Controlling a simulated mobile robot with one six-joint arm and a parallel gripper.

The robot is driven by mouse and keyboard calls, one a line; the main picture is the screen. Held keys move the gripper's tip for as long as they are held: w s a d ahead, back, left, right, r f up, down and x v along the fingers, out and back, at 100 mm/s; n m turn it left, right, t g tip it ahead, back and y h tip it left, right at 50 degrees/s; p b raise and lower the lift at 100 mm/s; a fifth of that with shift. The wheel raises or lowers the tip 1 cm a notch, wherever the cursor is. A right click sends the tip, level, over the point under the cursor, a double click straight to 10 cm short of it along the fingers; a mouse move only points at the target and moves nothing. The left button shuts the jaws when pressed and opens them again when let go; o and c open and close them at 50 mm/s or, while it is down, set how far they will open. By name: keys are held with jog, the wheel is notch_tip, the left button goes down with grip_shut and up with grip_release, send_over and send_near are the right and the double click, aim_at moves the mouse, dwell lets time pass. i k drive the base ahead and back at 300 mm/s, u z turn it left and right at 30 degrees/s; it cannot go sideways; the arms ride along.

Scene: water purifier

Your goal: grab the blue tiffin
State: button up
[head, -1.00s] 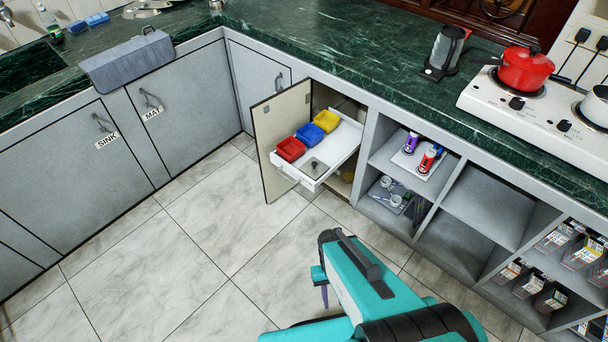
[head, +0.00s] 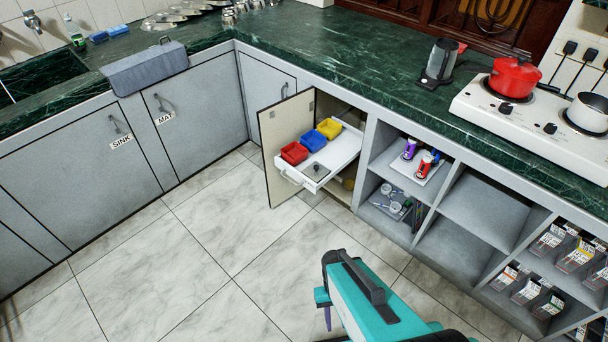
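The blue tiffin (head: 313,142) is an open square box in a pulled-out white drawer (head: 338,161). It sits between a red box (head: 294,153) on its left and a yellow box (head: 328,128) on its right. My teal arm shows at the bottom of the head view, well in front of the drawer. Part of my gripper (head: 325,316) shows at the arm's left side, apart from the tiffin. Its fingers are mostly hidden or cut off, so I cannot tell whether it is open.
An open cabinet door (head: 287,147) stands left of the drawer. Open shelves (head: 478,215) with cups, bottles and jars lie to the right. The green counter (head: 330,55) runs above, with a kettle (head: 441,62) and red pot (head: 514,78). The tiled floor (head: 180,255) is clear.

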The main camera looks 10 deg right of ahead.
aim_at(314, 141)
jog(key=u, duration=0.15)
jog(key=i, duration=0.95)
jog(key=z, duration=0.1)
